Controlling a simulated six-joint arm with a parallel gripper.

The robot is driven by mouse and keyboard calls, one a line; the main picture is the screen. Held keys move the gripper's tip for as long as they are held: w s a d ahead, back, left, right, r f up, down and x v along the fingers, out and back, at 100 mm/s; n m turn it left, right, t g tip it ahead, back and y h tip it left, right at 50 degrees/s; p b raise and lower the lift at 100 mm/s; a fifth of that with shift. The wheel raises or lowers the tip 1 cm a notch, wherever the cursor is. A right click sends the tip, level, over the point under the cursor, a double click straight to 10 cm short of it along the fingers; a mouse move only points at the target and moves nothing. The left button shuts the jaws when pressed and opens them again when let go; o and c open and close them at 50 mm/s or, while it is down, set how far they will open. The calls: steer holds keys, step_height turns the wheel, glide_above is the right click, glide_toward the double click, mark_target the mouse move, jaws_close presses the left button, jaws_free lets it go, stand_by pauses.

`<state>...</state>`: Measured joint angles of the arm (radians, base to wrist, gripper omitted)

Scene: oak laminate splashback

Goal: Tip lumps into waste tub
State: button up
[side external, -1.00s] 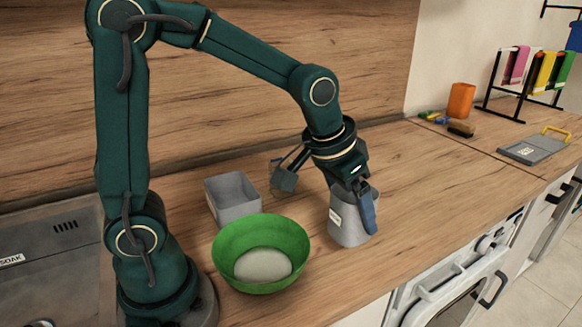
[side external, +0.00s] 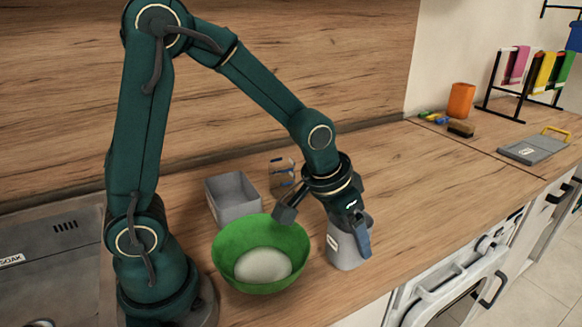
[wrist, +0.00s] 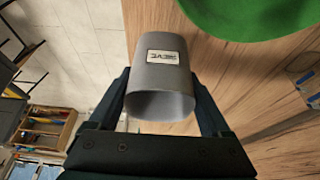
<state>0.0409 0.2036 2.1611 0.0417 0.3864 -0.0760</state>
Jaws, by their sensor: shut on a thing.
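My gripper (side external: 350,232) is shut on a grey cup (side external: 346,252) with a small white label, right of the green bowl. The wrist view shows the cup (wrist: 162,80) between the two fingers (wrist: 160,88), its open end toward the camera; the label's print is hard to read. In the side view the cup is about upright, and I cannot tell whether its base touches the counter. No lumps show; the cup's contents cannot be made out. A grey rectangular tub (side external: 236,214), perhaps the waste tub, stands behind the bowl; the part of its inside that shows looks empty.
The green bowl (side external: 228,262) holds a pale mound (side external: 263,266). A brush (side external: 461,128), orange cup (side external: 461,101) and cloth rack (side external: 520,85) are far right. The counter right of the grey cup is clear.

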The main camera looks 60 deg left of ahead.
mark_target(346, 252)
steer(key=shift+f, duration=2.15)
steer(key=shift+f, duration=0.2)
steer(key=o, duration=1.4)
steer(key=shift+v, duration=2.8)
steer(key=s+r+t, duration=0.1)
steer(key=s+r, duration=0.7)
steer(key=s, duration=0.4)
steer(key=shift+a, duration=0.45)
